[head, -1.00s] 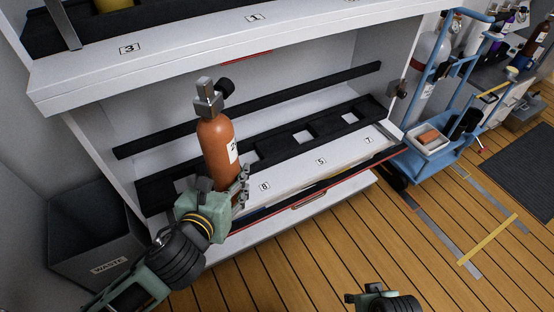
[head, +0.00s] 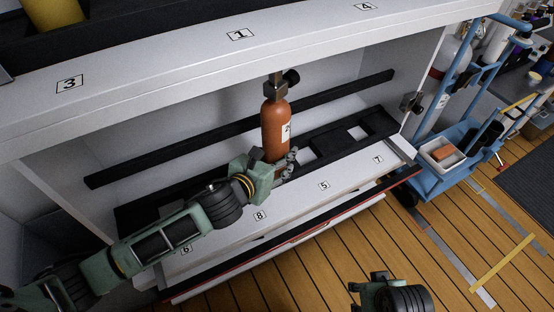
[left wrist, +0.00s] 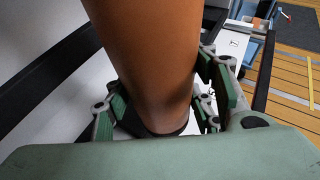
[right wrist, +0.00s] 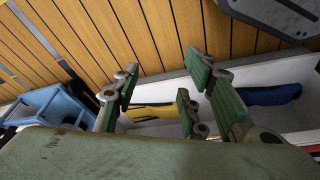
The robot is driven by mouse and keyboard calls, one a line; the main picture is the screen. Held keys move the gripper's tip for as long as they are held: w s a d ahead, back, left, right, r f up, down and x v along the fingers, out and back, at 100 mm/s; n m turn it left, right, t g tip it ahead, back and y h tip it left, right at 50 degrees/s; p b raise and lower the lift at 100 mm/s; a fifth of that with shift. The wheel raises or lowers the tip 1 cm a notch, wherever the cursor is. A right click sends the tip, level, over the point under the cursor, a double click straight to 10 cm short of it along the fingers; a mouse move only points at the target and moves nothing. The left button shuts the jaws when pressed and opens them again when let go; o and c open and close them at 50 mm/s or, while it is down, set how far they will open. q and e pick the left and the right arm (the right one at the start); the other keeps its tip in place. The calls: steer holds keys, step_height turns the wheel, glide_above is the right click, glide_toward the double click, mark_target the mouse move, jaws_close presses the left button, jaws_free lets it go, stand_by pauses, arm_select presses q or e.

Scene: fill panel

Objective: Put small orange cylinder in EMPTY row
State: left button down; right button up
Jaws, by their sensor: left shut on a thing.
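The small orange cylinder (head: 275,125), with a grey valve on top and a white label, stands about upright in the lower shelf bay. My left gripper (head: 280,168) is shut around its lower body. It fills the middle of the left wrist view (left wrist: 148,60), between the fingers. Whether its base touches the rack is hidden by the gripper. The lower shelf's black rack (head: 345,138) has square openings, with labels 6, 8, 5 and 7 on the white ledge (head: 300,194) in front. My right gripper (head: 372,282) is open and empty over the floor; its fingers are apart in the right wrist view (right wrist: 165,95).
A black rail (head: 330,100) crosses the bay behind the cylinder. The upper shelf (head: 190,60), labelled 3, 1 and 4, overhangs the bay, with a yellow cylinder (head: 50,10) on it. A blue cart (head: 440,180) stands at the right. Rack openings right of the cylinder are empty.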

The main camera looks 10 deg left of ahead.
arm_select(q)
steer(key=shift+w+a+f+b, duration=0.45)
steer(key=shift+a+f+b, duration=0.3)
steer(key=shift+a+f, duration=0.95)
steer(key=shift+w+a+f+b, duration=0.4)
steer(key=shift+a+f+b, duration=0.4)
steer(key=shift+a+f, duration=0.95)
steer(key=shift+w+a+f+b, duration=0.45)
steer(key=shift+a+f+b, duration=0.3)
steer(key=shift+a+f, duration=0.95)
arm_select(e)
step_height(320, 180, up, 7)
steer(key=w+t, duration=0.2)
steer(key=shift+a+f, duration=0.2)
steer(key=shift+a, duration=0.15)
arm_select(q)
steer(key=shift+a+r, duration=0.25)
steer(key=c, duration=1.2)
jaws_free()
steer(key=shift+s+f, duration=0.15)
steer(key=shift+f, duration=0.3)
steer(key=shift+o, duration=0.8)
steer(key=shift+r, duration=0.1)
